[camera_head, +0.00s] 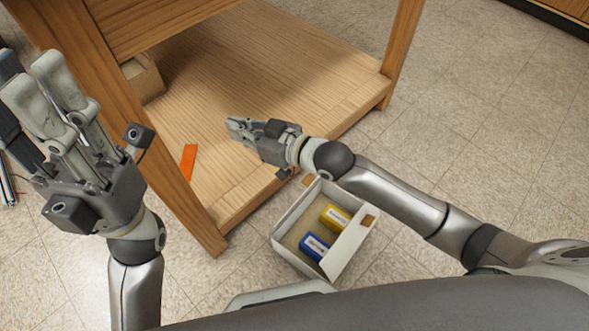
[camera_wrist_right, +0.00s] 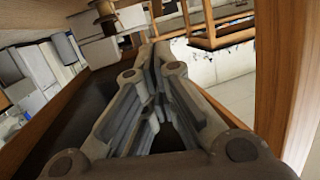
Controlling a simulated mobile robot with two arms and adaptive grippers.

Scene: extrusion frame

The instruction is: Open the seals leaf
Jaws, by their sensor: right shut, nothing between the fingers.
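I cannot pick out a leaf marked as seals in either view. My right gripper (camera_head: 232,128) is shut and empty, over the pale wooden lower board (camera_head: 215,75) of a wooden frame in the head view. In the right wrist view its fingers (camera_wrist_right: 158,62) are together, with nothing between them. My left gripper (camera_head: 45,88) is raised at the left of the head view, in front of a wooden post. I see nothing held in it, but its finger gap is unclear.
An orange strip (camera_head: 188,162) lies on the board. A small wooden box (camera_head: 146,82) stands further back. A white box (camera_head: 350,246) with a yellow pack (camera_head: 335,217) and a blue pack (camera_head: 314,246) stands below my right forearm. The floor at right is clear.

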